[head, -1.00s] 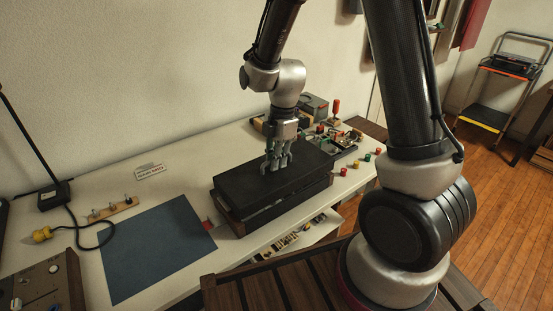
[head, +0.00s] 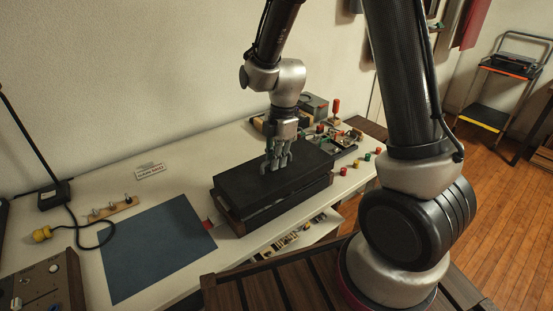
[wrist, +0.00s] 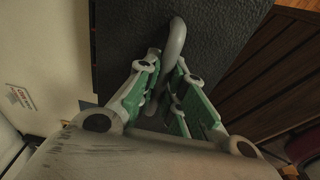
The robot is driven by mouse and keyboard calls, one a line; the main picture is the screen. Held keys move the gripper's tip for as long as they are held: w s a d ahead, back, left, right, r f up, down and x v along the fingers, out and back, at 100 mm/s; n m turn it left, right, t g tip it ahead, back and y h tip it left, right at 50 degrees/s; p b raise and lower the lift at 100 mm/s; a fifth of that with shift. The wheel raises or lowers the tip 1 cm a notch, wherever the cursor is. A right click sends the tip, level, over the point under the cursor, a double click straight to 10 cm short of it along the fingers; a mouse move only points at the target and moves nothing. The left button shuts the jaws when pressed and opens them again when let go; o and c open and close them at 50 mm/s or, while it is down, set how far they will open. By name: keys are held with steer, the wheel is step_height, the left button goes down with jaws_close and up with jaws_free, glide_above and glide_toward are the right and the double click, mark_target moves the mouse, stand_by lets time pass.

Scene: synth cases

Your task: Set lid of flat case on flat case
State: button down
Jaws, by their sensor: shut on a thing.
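The lid of the flat case (head: 240,182) is a black, textured slab lying level over the dark flat case (head: 262,216) on the white workbench. The lid covers the top of the case, so its inside is hidden. I cannot tell whether a thin gap is left between them. My gripper (head: 274,166) points down at the middle of the lid. In the wrist view the green-padded fingers (wrist: 165,98) are shut on the grey curved handle (wrist: 177,42) of the black lid (wrist: 225,30).
A blue-grey mat (head: 155,250) lies left of the case. A wooden strip with pegs (head: 112,208), a yellow-plugged cable (head: 42,234) and a control box (head: 42,290) are further left. Small coloured parts (head: 357,163) and a parts tray (head: 345,140) stand right and behind.

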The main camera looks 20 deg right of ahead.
steer(key=shift+f, duration=1.05)
steer(key=c, duration=1.4)
jaws_free()
steer(key=shift+c, duration=0.2)
steer(key=r, duration=0.4)
steer(key=d+r, duration=0.1)
steer(key=r, duration=0.7)
steer(key=shift+w+d, duration=0.2)
steer(key=shift+f, duration=0.1)
